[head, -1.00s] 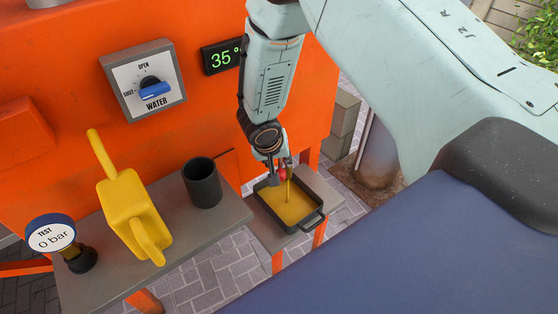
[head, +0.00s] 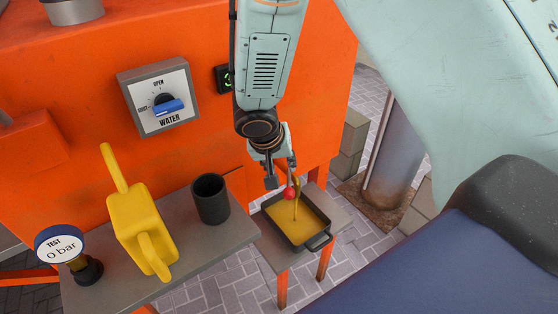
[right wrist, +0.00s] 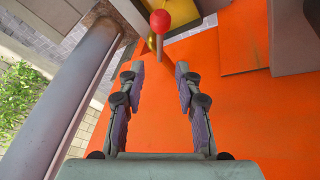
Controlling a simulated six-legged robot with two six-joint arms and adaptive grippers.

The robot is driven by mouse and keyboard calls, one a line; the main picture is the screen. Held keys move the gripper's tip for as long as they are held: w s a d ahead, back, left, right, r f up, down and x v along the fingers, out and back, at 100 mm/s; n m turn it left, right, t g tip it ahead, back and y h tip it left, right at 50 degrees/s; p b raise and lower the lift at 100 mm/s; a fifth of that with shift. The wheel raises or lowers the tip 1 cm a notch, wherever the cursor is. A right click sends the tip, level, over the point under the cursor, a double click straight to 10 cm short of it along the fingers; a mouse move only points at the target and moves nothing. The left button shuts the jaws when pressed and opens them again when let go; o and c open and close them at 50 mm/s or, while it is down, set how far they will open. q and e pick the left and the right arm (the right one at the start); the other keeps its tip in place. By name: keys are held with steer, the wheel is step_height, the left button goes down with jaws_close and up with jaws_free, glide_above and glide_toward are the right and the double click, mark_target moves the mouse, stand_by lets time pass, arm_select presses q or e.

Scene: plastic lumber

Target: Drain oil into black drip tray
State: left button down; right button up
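The black drip tray (head: 321,238) stands on a small grey-topped stand at the machine's side. Yellow-brown oil (head: 290,226) covers its floor, and a thin stream of oil (head: 296,208) falls into it from above. A red ball knob (head: 290,193) on a lever sits just above the tray. My right gripper (head: 281,179) is beside and above the knob in the head view. In the right wrist view its fingers (right wrist: 159,72) are apart and empty, with the red knob (right wrist: 160,21) beyond the tips. My left gripper is not in view.
A grey shelf (head: 205,240) holds a yellow jug (head: 142,228), a black cup (head: 210,199) and a test gauge (head: 60,246) reading 0 bar. A water dial (head: 165,104) is on the orange machine (head: 75,120). A post (head: 394,150) stands at right.

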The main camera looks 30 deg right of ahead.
steer(key=shift+s+a+r, duration=0.15)
steer(key=shift+a+r, duration=0.1)
steer(key=shift+r, duration=0.4)
stand_by(2.2)
